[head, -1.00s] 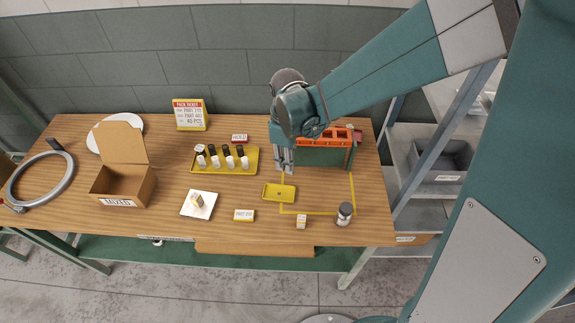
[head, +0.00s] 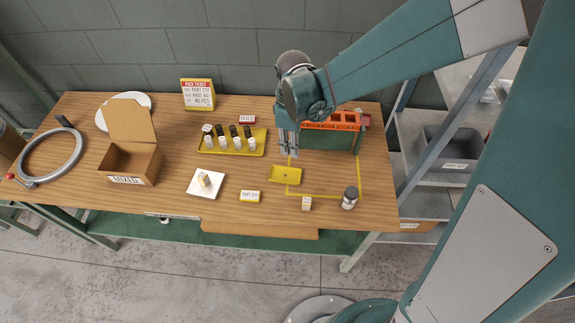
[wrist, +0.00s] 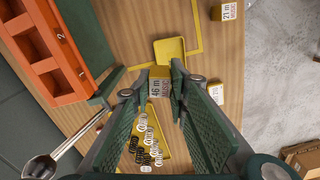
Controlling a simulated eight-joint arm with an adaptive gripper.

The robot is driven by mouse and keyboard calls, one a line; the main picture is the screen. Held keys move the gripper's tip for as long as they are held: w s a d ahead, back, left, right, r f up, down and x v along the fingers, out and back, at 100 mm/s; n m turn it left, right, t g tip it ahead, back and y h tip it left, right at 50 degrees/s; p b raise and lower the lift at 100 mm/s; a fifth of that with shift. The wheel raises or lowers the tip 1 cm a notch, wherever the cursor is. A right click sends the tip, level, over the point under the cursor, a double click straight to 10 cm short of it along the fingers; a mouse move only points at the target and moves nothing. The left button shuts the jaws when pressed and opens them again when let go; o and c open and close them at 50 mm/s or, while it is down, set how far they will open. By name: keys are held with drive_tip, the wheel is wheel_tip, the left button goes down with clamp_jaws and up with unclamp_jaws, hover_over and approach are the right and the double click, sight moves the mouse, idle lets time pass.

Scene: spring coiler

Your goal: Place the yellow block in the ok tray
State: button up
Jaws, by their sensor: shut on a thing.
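My gripper (head: 288,153) is at the right part of the table, just behind a small yellow tray (head: 285,175). In the wrist view its fingers (wrist: 164,76) are shut on a yellow block (wrist: 160,74) with a white printed label. The block is hard to make out in the head view. The small tray also shows in the wrist view (wrist: 170,47), beyond the block, and looks empty apart from a small dark mark. I cannot read any "ok" marking on it.
A larger yellow tray (head: 246,150) with several cylinders is left. A small labelled block (head: 307,204) and a dark-capped jar (head: 350,198) stand near the front edge. An open cardboard box (head: 131,161) is far left.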

drive_tip(key=shift+s+a+f+n, duration=0.15)
drive_tip(key=shift+s+a+n, duration=0.4)
drive_tip(key=shift+n, duration=0.3)
drive_tip(key=shift+s+a+f+n, duration=0.1)
drive_tip(key=shift+s+a+n, duration=0.45)
drive_tip(key=shift+n, duration=0.3)
hover_over(285, 176)
drive_tip(key=shift+f, duration=2.95)
drive_tip(key=shift+f, duration=0.1)
drive_tip(key=shift+f, duration=2)
drive_tip(key=shift+f, duration=0.15)
drive_tip(key=o, duration=0.9)
